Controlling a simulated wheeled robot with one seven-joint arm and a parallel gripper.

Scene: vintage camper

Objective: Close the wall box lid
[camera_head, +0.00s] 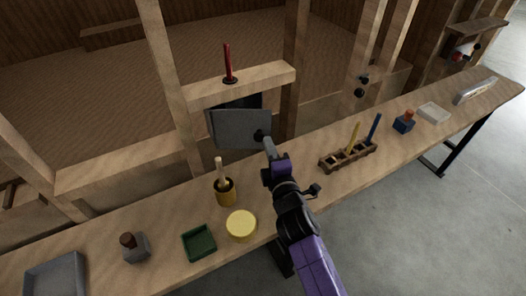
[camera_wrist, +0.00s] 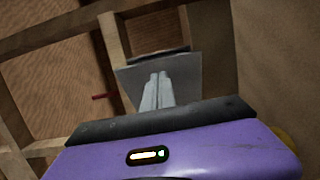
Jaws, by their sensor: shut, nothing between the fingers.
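The wall box (camera_head: 238,103) is a dark grey box set in the wooden frame behind the bench. Its lid (camera_head: 229,129) is a lighter grey panel at the front, tilted outward from the box, so a dark gap shows above it. In the wrist view the lid (camera_wrist: 134,81) lies straight ahead behind the fingers. My gripper (camera_head: 264,138) is at the right part of the lid, and its fingers are together and empty. In the wrist view my gripper (camera_wrist: 158,80) overlaps the lid. Whether the fingertips touch the lid cannot be told.
A red screwdriver (camera_head: 228,62) stands on the ledge above the box. Wooden posts flank the box.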

